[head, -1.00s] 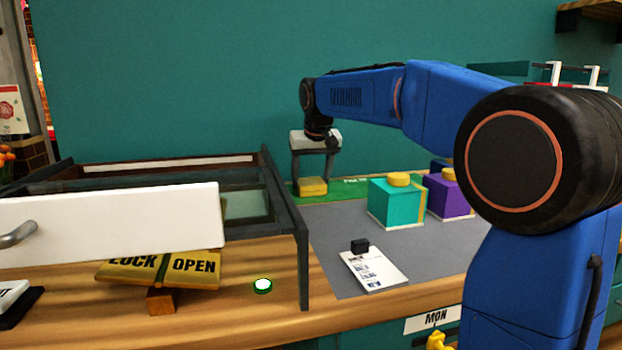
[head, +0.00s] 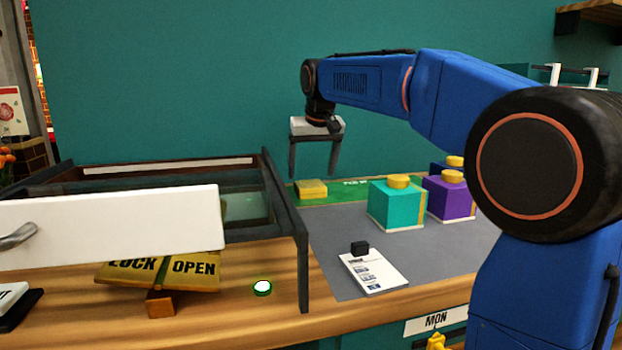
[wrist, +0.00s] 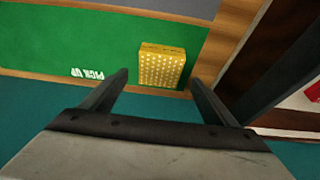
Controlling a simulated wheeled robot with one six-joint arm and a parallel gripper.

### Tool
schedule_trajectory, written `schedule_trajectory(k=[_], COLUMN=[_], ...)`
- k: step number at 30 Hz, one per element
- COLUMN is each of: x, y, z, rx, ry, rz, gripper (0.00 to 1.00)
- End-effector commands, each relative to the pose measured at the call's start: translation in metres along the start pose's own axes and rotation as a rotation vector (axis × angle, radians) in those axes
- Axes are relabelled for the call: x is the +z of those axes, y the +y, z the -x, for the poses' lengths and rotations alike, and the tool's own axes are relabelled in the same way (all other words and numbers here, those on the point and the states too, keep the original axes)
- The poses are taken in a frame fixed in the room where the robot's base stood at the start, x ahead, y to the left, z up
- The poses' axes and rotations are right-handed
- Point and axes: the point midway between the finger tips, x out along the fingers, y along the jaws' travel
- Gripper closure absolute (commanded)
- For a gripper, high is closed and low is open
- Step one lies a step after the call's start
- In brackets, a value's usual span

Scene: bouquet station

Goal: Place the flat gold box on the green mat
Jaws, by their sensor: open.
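The flat gold box (head: 311,188) lies on the left end of the green mat (head: 350,186), at the back of the grey work surface. In the wrist view the gold box (wrist: 162,66) shows its dotted top, and green mat (wrist: 60,45) surrounds it on the left and above. My gripper (head: 315,172) is open and empty, raised above and just behind the box. In the wrist view my fingertips (wrist: 158,78) point toward the box, which is clear of both fingers.
A teal box (head: 395,207) and a purple box (head: 447,199), each with a yellow top, stand to the right. A dark-framed case (head: 285,215) stands close on the left. A card with a black clip (head: 373,270) lies in front on the grey surface.

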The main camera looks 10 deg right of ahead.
Motion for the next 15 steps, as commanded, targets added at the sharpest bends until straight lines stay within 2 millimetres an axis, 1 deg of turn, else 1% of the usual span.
schedule_trajectory(k=[1,6,10,15], x=[-0.001,-0.001,-0.001,0.000], y=[0.000,0.000,0.000,0.000], z=[0.012,0.042,0.059,0.072], rx=[-0.001,0.000,0.000,0.000], ry=[0.004,0.003,0.002,0.001], rz=[0.000,0.000,0.000,0.000], gripper=[0.19,0.19,0.19,0.19])
